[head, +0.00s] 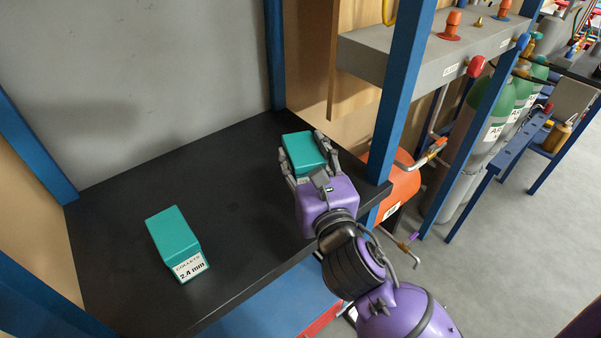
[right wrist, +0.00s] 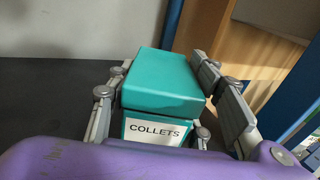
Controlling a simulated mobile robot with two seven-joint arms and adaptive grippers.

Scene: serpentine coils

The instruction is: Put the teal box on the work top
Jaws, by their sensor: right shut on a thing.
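My right gripper (head: 308,161) is shut on a teal box (head: 303,152), with its grey fingers along two sides. The box is over the right end of the black work top (head: 130,160); I cannot tell if it touches the surface. In the right wrist view the same teal box (right wrist: 163,80) sits between the fingers (right wrist: 160,105), its label reading "COLLETS"; the label's lower part is hidden. A second teal box (head: 174,236), labelled "COLLETS 2.4 mm", stands on the work top at the left. My left gripper is not in view.
Blue posts (head: 405,75) frame the work top at its corners. A grey shelf (head: 375,55) with orange fittings is at the upper right. An orange tank (head: 398,188) and green-topped cylinders (head: 490,125) stand beyond the right end. Work top between the boxes is clear.

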